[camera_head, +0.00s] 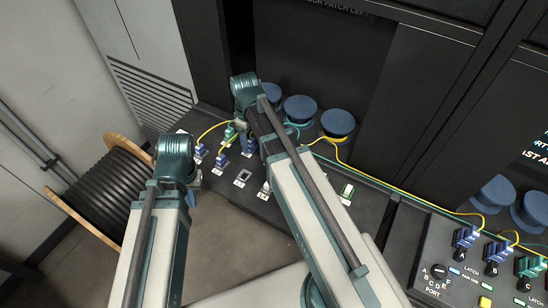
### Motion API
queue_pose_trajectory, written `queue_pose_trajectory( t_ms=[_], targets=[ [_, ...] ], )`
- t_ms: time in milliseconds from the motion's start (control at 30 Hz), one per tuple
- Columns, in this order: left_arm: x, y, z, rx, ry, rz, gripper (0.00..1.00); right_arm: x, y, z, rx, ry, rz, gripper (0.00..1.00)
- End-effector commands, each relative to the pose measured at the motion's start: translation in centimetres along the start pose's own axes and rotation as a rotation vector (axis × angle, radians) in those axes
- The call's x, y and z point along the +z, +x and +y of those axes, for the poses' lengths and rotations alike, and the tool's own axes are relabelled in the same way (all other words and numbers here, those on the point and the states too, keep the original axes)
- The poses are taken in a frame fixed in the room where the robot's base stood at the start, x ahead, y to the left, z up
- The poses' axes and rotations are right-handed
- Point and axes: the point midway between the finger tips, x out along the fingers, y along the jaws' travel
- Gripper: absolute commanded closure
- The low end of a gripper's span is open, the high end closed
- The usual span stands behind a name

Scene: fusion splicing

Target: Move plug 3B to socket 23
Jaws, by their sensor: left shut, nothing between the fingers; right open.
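A dark patch panel (292,222) bears several plugs and sockets, with labels too small to read, so I cannot tell which is plug 3B or socket 23. Blue plugs (200,151) with yellow cables stand at its left, another blue plug (221,160) beside them, and a teal plug (229,132) behind. An empty-looking square socket (242,178) lies between my arms. My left gripper (192,188) is shut and empty at the panel's left front edge, mostly hidden by its wrist. My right gripper (247,146) is open over the plugs, its fingers largely hidden.
Blue round spools (299,108) stand behind the panel, with yellow and teal cables running right. A second panel (450,262) with a knob and several plugs is at lower right. A black cable reel (105,190) stands on the floor at left.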

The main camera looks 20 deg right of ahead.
Motion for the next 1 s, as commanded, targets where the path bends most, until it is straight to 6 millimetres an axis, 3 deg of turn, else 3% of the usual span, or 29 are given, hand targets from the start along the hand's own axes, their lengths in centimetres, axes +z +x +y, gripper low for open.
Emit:
queue_pose_trajectory(
  t_ms=[100,467,1000],
  targets=[
    [0.00,0.00,0.00,0.000,0.000,0.000,1.00,0.00,0.00,0.00,0.000,0.000,0.000,0.37],
    [0.00,0.00,0.00,0.000,0.000,0.000,1.00,0.00,0.00,0.01,0.000,0.000,0.000,1.00],
    [0.00,0.00,0.00,0.000,0.000,0.000,1.00,0.00,0.00,0.00,0.000,0.000,0.000,1.00]
  ],
)
